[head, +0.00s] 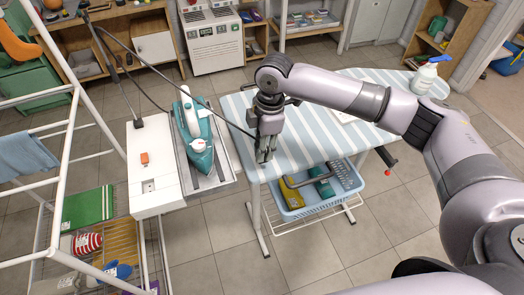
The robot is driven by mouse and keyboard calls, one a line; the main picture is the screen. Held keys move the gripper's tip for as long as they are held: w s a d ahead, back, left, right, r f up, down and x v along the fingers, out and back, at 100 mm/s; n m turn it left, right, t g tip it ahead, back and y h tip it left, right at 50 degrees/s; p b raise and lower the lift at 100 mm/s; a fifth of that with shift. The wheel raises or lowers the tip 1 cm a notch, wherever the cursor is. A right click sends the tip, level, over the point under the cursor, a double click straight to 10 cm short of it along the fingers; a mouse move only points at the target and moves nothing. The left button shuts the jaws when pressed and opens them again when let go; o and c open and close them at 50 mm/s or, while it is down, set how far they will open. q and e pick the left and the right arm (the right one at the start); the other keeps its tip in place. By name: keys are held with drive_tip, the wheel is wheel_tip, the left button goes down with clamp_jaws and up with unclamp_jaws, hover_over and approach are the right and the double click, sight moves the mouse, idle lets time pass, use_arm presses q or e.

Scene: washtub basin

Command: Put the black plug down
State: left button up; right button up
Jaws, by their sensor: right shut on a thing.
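My right gripper (265,154) points down over the left end of the striped ironing board (310,145), with its fingers shut. A thin dark cord (232,124) runs from the iron side to these fingers. The black plug is between them and mostly hidden, so I cannot tell if it touches the board. The teal iron (200,155) rests on the metal tray left of the board. A white panel (152,205) beside it carries an orange switch (145,158) and a socket (148,186). My left gripper is not in view.
A spray bottle (425,77) stands at the board's far right. A blue basket (318,197) with tools sits on the rack below. A white drying rack (66,150) stands at left. The board's middle right of my gripper is mostly clear.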

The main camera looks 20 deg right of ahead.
wheel_tip(320, 180, down, 3)
drive_tip(key=shift+r, duration=0.2)
drive_tip(key=shift+f, duration=0.2)
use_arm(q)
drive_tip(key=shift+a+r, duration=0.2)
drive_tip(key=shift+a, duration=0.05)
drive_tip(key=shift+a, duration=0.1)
use_arm(e)
drive_tip(key=shift+f, duration=0.15)
drive_tip(key=o, duration=1.1)
drive_tip(key=shift+o, duration=0.2)
use_arm(q)
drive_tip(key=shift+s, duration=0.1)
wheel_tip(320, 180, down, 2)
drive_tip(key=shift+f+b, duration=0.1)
drive_tip(key=shift+b, duration=0.85)
use_arm(e)
drive_tip(key=r, duration=0.4)
drive_tip(key=d+r, duration=0.1)
drive_tip(key=r, duration=0.7)
drive_tip(key=shift+d+r, duration=0.15)
drive_tip(key=shift+d, duration=0.1)
